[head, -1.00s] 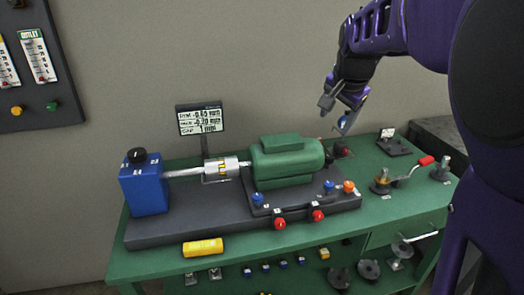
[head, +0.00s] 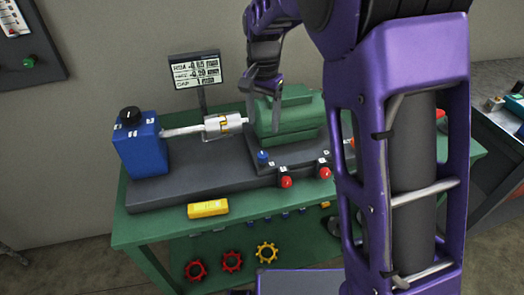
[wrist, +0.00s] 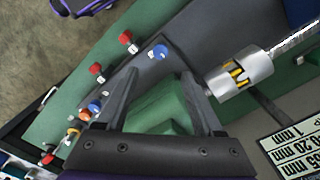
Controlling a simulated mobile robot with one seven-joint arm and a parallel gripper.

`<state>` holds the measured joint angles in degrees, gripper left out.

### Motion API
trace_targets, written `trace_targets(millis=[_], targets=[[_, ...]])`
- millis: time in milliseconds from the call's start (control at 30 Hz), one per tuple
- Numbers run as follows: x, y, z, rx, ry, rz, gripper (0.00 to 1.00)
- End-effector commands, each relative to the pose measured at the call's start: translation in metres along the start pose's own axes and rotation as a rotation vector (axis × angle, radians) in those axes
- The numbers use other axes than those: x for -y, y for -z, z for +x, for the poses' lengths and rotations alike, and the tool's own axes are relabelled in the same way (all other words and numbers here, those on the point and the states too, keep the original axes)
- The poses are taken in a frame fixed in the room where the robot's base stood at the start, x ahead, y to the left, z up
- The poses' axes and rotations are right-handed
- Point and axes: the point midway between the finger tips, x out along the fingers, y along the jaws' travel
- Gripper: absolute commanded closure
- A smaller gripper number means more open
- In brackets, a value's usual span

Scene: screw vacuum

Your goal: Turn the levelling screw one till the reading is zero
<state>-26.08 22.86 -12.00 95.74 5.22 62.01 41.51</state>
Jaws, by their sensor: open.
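The green motor (head: 285,118) sits on a dark base, joined by a silver coupling (head: 224,123) to a blue block (head: 139,146). Along the base's front are a blue knob (head: 263,156) and two red knobs (head: 286,182) (head: 325,173); their labels are too small to read, so I cannot tell which is screw one. The display (head: 195,70) shows about -0.65 mm, -0.20 mm and a gap of 1 mm. My gripper (head: 262,92) is open above the motor's left part. In the wrist view its fingers (wrist: 160,73) frame the motor, short of the blue knob (wrist: 160,52).
A yellow cylinder (head: 208,208) lies at the table's front edge. A black knob (head: 130,114) tops the blue block. Red and yellow handwheels (head: 266,252) are below the tabletop. My arm hides the table's right part.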

Motion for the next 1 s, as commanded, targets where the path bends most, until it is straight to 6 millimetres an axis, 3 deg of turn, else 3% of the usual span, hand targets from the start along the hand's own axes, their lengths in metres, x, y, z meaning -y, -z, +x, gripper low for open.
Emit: trace_targets(millis=[300, 500, 700, 967, 1000], targets=[[0.0, 0.0, 0.072, 0.002, -0.003, 0.0, 0.31], [0.0, 0.0, 0.101, 0.001, 0.0, 0.0, 0.31], [0.0, 0.0, 0.114, 0.0, 0.001, 0.0, 0.31], [0.0, 0.0, 0.114, 0.0, 0.001, 0.0, 0.31], [0.0, 0.0, 0.114, 0.0, 0.001, 0.0, 0.37]])
